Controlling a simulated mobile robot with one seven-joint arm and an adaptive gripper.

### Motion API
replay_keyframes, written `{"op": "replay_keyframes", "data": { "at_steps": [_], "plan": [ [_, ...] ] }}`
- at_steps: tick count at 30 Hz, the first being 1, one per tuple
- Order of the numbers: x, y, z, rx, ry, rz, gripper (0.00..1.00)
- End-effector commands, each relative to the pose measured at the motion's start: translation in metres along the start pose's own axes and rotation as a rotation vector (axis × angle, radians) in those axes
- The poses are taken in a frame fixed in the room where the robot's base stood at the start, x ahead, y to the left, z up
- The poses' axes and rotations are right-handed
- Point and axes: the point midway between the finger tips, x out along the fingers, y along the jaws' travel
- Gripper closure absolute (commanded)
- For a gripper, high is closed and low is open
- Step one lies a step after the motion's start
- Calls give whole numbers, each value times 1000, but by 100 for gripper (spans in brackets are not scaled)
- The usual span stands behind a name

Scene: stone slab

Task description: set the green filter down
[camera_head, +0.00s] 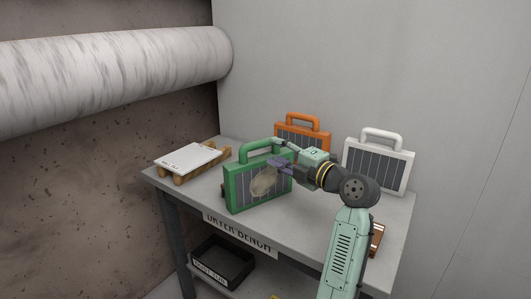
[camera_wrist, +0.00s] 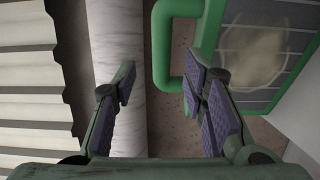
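The green filter (camera_head: 237,190), a framed panel with a loop handle and a pale blotch on its face, appears upright on the bench (camera_head: 325,228), close to the front edge. My gripper (camera_head: 279,153) is at its upper right, beside the handle. In the wrist view my gripper (camera_wrist: 165,92) has its fingers wide apart. The green handle (camera_wrist: 162,50) reaches into the gap near the right finger, which overlaps its end; contact cannot be told. The filter's panel (camera_wrist: 255,50) fills the upper right there. My arm hides part of the bench on the right.
An orange filter (camera_head: 303,131) stands behind, and a white filter (camera_head: 378,165) at the back right. A small wooden pallet with a pale slab (camera_head: 189,157) lies at the left. A brown item (camera_head: 377,238) is at the right edge. A black box (camera_head: 222,262) sits below the bench top.

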Motion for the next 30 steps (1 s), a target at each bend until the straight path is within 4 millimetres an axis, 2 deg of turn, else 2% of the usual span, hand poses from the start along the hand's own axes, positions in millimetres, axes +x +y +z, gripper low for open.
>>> {"op": "replay_keyframes", "data": {
  "at_steps": [3,9,17,20,23,26,27,29,30],
  "plan": [
    [-22,-2,0,-1,-2,0,61],
    [-41,0,0,-1,0,-1,61],
    [-43,1,0,0,1,0,61],
    [-31,4,-10,17,5,7,61],
    [3,16,-40,84,15,40,61],
    [50,40,-97,199,40,112,61],
    [68,52,-126,254,59,151,61],
    [88,73,-176,345,104,220,61],
    [98,88,-213,410,144,269,61]
  ]
}}
